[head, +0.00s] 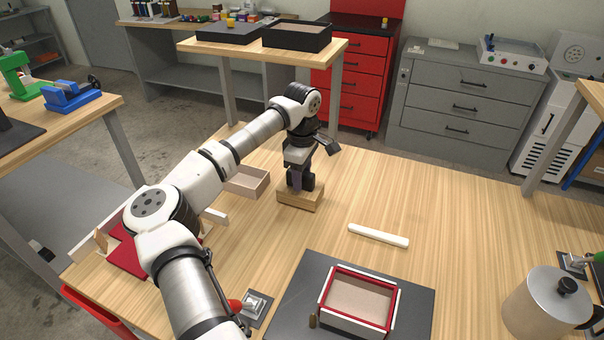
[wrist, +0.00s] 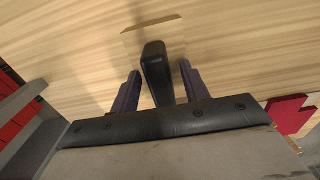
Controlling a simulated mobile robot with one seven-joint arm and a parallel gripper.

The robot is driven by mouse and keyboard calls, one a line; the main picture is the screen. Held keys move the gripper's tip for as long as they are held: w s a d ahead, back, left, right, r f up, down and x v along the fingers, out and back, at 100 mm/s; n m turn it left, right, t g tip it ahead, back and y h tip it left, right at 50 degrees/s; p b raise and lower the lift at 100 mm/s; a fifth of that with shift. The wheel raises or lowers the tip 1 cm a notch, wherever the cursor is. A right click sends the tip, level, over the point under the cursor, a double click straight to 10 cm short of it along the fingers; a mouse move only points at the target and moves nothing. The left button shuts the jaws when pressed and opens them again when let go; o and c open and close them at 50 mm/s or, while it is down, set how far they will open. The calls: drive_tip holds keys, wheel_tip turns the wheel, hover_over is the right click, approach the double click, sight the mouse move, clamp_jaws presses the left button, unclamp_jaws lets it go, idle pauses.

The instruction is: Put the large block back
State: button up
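The large block (head: 299,198) is a wooden block with a black handle, upright on the table near the middle of the head view. In the wrist view its black handle (wrist: 157,72) stands between my fingers, and the block's pale wood (wrist: 152,36) barely differs from the tabletop. My gripper (head: 299,182) points down over the block. It is open, with one finger on each side of the handle (wrist: 160,85) and a narrow gap on both sides. The arm and gripper hide part of the handle in the head view.
A red-rimmed box (head: 360,300) sits on a dark plate (head: 418,308) at the front. A white bar (head: 378,235) lies right of the block. A cardboard tray (head: 247,182) stands to its left. A metal pot (head: 537,308) is at front right. The table's back right is clear.

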drive_tip(key=shift+r, duration=0.1)
wheel_tip(320, 180, up, 12)
drive_tip(key=b, duration=0.2)
idle(0.4)
